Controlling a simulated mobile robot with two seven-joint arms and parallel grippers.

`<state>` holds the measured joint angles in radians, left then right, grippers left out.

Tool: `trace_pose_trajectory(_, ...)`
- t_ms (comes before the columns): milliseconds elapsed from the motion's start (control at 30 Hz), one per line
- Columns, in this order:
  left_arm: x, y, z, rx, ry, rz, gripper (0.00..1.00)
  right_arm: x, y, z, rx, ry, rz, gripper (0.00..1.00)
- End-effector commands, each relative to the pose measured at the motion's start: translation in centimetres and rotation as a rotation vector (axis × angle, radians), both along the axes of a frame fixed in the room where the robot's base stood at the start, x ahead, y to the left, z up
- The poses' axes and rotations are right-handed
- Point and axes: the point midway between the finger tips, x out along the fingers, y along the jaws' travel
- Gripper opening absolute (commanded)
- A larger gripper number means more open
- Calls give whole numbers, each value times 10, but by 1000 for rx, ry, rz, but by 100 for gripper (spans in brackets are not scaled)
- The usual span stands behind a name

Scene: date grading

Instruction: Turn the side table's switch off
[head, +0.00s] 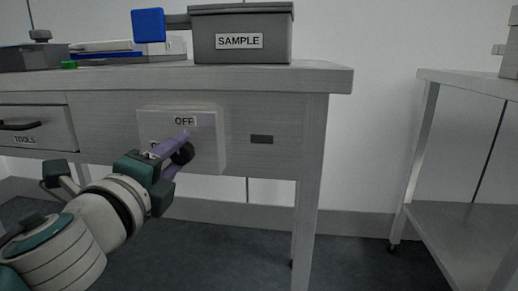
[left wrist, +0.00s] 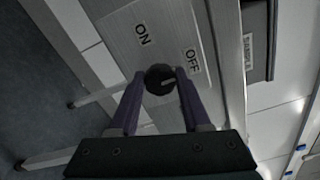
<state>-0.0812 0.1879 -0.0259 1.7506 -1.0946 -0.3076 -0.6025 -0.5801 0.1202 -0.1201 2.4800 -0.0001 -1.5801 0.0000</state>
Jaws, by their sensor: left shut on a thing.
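The side table's switch is a pale plate (head: 211,150) on the table's front, with an OFF label at its top. Its dark round knob (head: 187,153) sticks out from the plate. In the left wrist view the knob (left wrist: 160,77) lies between the purple fingers, with a short light mark on its face. The ON label (left wrist: 142,35) and OFF label (left wrist: 192,62) show on the plate beyond it. My left gripper (head: 182,145) is shut on the knob. The ON label is mostly hidden in the head view. My right gripper is not in view.
A TOOLS drawer (head: 45,130) is at the left. Another table (head: 450,77) stands at the right, with open floor (head: 345,262) between.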

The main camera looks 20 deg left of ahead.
Motion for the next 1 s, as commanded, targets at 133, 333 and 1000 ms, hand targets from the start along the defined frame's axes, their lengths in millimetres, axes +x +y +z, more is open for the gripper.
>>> trace_pose_trajectory(133,0,0,0,23,7,0,0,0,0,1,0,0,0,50)
trace_pose_trajectory(333,0,0,0,33,9,0,0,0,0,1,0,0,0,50)
trace_pose_trajectory(1000,0,0,0,30,7,0,78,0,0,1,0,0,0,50)
